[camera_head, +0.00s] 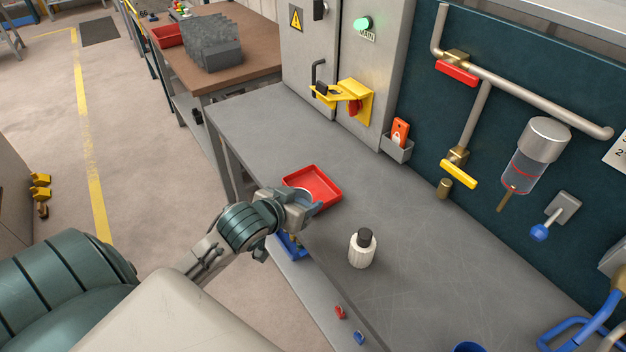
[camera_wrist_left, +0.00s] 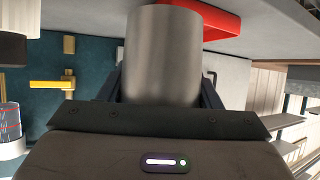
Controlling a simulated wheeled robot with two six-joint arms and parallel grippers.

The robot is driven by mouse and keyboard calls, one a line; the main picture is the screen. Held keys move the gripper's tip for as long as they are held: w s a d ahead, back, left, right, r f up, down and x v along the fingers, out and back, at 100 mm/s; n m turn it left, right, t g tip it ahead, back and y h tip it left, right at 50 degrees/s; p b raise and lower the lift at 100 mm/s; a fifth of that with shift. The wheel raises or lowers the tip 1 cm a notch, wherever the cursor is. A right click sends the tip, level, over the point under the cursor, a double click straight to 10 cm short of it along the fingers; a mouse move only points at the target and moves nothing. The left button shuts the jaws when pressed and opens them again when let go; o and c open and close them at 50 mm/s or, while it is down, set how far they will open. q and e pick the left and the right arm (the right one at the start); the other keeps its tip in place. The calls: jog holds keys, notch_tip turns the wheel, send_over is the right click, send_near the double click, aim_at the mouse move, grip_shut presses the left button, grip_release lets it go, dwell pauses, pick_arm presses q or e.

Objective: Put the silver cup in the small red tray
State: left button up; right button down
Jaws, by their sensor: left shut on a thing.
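The silver cup (camera_wrist_left: 165,55) fills the middle of the left wrist view as a plain metal cylinder. My left gripper (camera_head: 304,203) is shut on it; in the head view the gripper largely hides the cup. The small red tray (camera_head: 324,184) lies on the grey bench, and its visible floor is empty. The gripper overlaps the tray's near left side in the head view. In the left wrist view the red tray (camera_wrist_left: 215,16) shows behind the cup. I cannot tell whether the cup is over the tray or just short of it. My right gripper is not in view.
A white bottle with a dark cap (camera_head: 362,248) stands on the bench (camera_head: 430,240) right of the gripper. A yellow bracket (camera_head: 346,97) juts from the cabinet behind the tray. The bench between bottle and back wall is clear.

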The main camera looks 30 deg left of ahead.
pick_arm(q)
jog(key=w+a+p, duration=0.1)
jog(key=w, duration=0.3)
jog(key=w+a+p, duration=0.1)
jog(key=w+a, duration=0.1)
jog(key=w, duration=0.2)
jog(key=w+a+f+p, duration=0.1)
jog(key=w, duration=0.3)
jog(key=shift+w+a+f, duration=0.1)
jog(key=shift+w+a, duration=0.15)
jog(key=shift+w+f+p, duration=0.1)
jog(key=shift+f+p, duration=0.05)
jog(key=shift+p, duration=0.2)
notch_tip(320, 180, down, 2)
jog(key=shift+f+p, duration=0.15)
jog(key=shift+p, duration=0.45)
jog(key=shift+f, duration=0.55)
jog(key=shift+f, duration=0.1)
jog(key=o, duration=1.1)
jog(key=shift+c, duration=0.2)
